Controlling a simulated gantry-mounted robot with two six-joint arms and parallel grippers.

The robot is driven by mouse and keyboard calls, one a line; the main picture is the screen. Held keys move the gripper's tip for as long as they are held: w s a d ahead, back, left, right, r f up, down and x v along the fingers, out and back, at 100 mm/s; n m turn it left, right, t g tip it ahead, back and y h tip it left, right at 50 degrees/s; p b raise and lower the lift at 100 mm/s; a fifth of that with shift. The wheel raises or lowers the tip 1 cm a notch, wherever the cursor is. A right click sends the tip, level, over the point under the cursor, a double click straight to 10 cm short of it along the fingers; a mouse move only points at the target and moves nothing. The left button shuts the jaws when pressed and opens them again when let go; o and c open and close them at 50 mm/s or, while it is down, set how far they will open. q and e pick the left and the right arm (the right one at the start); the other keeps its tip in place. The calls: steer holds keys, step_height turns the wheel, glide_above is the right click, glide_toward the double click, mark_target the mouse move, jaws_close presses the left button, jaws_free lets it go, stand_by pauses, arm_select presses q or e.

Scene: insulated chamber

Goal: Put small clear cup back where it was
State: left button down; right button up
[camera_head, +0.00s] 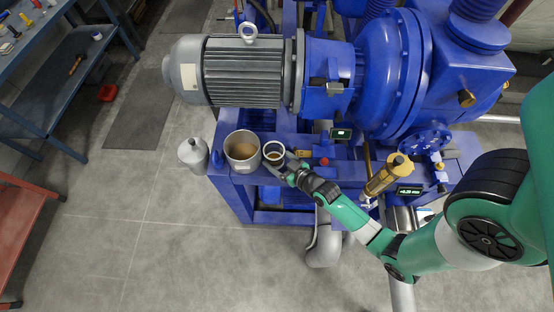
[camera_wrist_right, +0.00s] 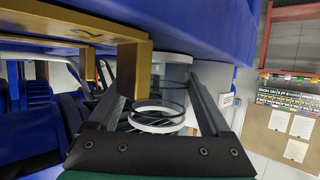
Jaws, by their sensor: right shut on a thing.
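In the right wrist view the cup (camera_wrist_right: 158,117) is see-through with a pale ring and sits between the two fingers. My right gripper (camera_head: 283,166) is shut on it, coming in from the lower right; its fingers also show in the wrist view (camera_wrist_right: 160,95). Whether the cup's bottom touches the surface is hidden. My left gripper is not in view.
A larger metal pot (camera_head: 242,150) stands close at the cup's left, with a grey bottle (camera_head: 193,155) beyond it. A brass bracket (camera_wrist_right: 110,48) is close to the left finger in the wrist view.

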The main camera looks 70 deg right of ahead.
steer(key=shift+f, duration=0.1)
steer(key=o, duration=1.3)
steer(key=shift+s+r, duration=0.1)
steer(key=shift+r, duration=0.15)
steer(key=v, duration=1.1)
steer(key=shift+s+a+p, duration=0.2)
steer(key=shift+s+p, duration=0.1)
steer(key=shift+p, duration=0.05)
steer(key=shift+r, duration=0.15)
